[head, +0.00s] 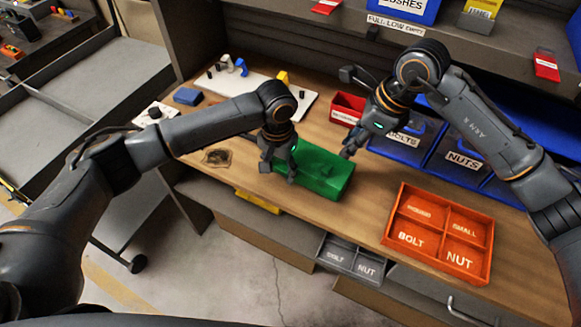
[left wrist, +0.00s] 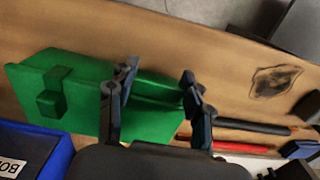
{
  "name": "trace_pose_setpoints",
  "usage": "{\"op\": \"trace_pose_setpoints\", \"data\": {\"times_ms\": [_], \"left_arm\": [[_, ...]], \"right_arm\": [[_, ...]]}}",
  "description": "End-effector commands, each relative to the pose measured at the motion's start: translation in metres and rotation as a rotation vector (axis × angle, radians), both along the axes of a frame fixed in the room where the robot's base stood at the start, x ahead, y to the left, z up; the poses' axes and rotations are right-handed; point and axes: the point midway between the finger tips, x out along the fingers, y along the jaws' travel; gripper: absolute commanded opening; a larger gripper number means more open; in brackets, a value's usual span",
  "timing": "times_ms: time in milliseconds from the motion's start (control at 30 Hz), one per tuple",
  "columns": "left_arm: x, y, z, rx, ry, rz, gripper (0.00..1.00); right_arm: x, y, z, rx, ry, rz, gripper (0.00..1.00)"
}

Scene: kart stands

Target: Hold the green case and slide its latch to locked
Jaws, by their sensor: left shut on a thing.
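The green case (head: 330,183) lies on the wooden bench near its front edge. My left gripper (head: 278,174) is shut on the left end of the case. In the left wrist view the fingers (left wrist: 158,80) are on either side of the end of the green case (left wrist: 85,108). The latch, a small green block (left wrist: 52,92), stands up near the far end of the case in that view; whether it is locked cannot be told. My right gripper (head: 350,150) is just beyond the right end of the case, pointing down, apparently apart from it; its finger opening is unclear.
An orange divided tray (head: 392,213) stands on the bench to the right. A red bin (head: 345,110) and blue bins (head: 423,160) line the back. A white board (head: 245,88) and a blue block (head: 187,96) lie at the back left.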

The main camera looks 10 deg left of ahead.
Motion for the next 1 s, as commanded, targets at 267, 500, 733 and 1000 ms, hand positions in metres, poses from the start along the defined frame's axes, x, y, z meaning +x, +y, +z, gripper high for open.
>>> {"op": "trace_pose_setpoints", "data": {"times_ms": [267,500,733,1000], "left_arm": [[0.0,0.0,0.0,0.0,0.0,0.0,0.06],[0.0,0.0,0.0,0.001,0.0,0.001,0.06],[0.0,0.0,0.0,0.0,0.0,0.0,0.06],[0.0,0.0,0.0,0.0,-0.001,0.0,0.06]], "right_arm": [[-0.007,-0.021,-0.015,0.095,0.002,-0.042,0.0],[-0.03,-0.068,-0.03,0.299,-0.047,-0.14,0.0],[-0.047,-0.095,-0.026,0.398,-0.104,-0.195,0.0],[-0.05,-0.1,-0.022,0.42,-0.123,-0.205,0.0]]}}
